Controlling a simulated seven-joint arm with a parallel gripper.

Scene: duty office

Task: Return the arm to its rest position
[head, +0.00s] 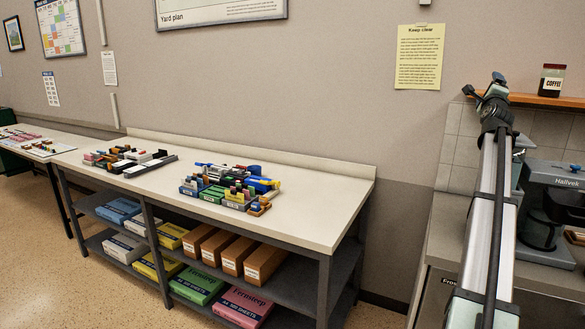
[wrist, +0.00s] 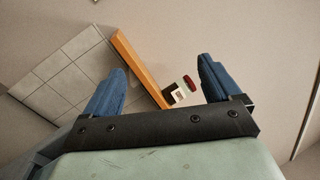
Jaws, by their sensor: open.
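My arm (head: 488,215) rises at the right of the head view, in front of the tiled wall and the coffee machine. My gripper shows in the wrist view (wrist: 158,88), with two blue fingers spread wide apart and nothing between them but the background. Beyond the fingers are the orange shelf and the jar, at a distance.
A white table (head: 320,215) with small coloured items stands left of my arm. A coffee machine (head: 552,190) stands close on the right. A wooden shelf (head: 545,100) with a coffee jar (head: 551,80) is on the wall behind. The table's right end is bare.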

